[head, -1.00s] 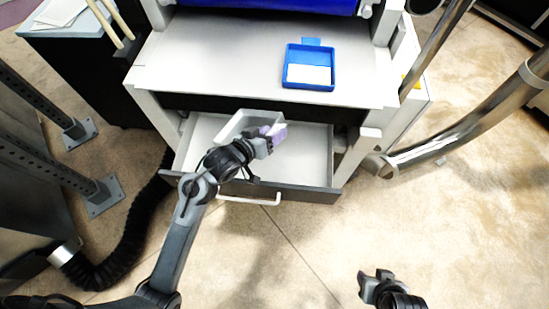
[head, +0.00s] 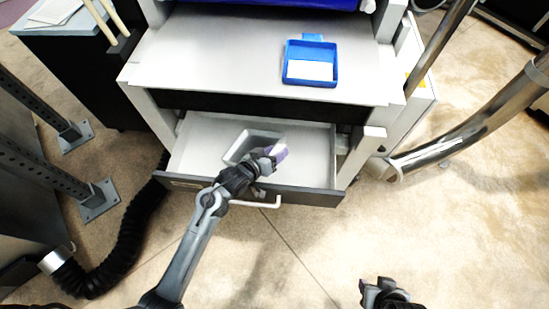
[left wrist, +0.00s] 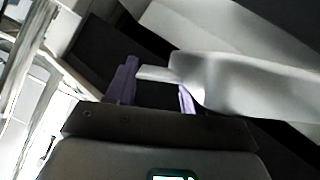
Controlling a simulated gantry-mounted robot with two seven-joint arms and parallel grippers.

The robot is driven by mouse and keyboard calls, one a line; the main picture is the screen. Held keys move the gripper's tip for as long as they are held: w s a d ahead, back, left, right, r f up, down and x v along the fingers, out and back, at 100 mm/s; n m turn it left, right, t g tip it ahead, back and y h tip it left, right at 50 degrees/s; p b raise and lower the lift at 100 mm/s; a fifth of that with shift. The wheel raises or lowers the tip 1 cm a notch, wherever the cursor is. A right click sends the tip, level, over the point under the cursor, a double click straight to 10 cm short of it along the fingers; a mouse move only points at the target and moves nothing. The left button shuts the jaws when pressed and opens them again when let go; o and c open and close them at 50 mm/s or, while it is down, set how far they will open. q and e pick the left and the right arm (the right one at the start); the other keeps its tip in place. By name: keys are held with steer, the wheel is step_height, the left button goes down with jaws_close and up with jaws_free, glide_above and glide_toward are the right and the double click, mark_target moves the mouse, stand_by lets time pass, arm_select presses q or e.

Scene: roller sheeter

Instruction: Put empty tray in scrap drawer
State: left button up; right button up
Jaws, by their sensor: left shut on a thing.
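The empty tray (head: 237,149) is a small pale grey tray, inside the outline of the open scrap drawer (head: 197,150) in the head view. My left gripper (head: 272,155) has purple fingers and is shut on the tray's edge. In the left wrist view, the tray (left wrist: 245,85) reaches between the fingers of the left gripper (left wrist: 157,88). I cannot tell whether the tray touches the drawer floor. The drawer is pulled out and otherwise looks empty. My right gripper (head: 379,289) is low in the head view, away from the drawer; its opening is unclear.
A blue tray (head: 310,64) with a white piece in it sits on the grey work surface (head: 210,55) above the drawer. A drawer handle (head: 262,204) sticks out in front. A metal tube (head: 460,125) stands at right; a black hose (head: 125,235) lies at left.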

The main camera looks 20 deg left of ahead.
arm_select(q)
step_height(320, 180, down, 4)
steer(key=shift+r+b, duration=0.2)
steer(key=shift+b, duration=0.4)
steer(key=o, duration=1.3)
steer(key=shift+s+a+r+p, duration=0.15)
steer(key=shift+s+r+p, duration=0.15)
steer(key=shift+s, duration=0.15)
steer(key=s+a+r+m+g+y+p, duration=0.1)
steer(key=s+a+r+g, duration=0.1)
steer(key=s, duration=0.7)
steer(key=s+a+r+m+g+y+p, duration=0.1)
steer(key=s+g, duration=0.3)
steer(key=s, duration=0.5)
steer(key=s+a+r+m+g+y+p, duration=0.1)
steer(key=s+a+r+g+y, duration=0.1)
steer(key=s, duration=0.8)
step_height(320, 180, up, 2)
steer(key=shift+a+r+g+y, duration=0.1)
steer(key=shift+a+g+y, duration=0.25)
steer(key=shift+a, duration=0.55)
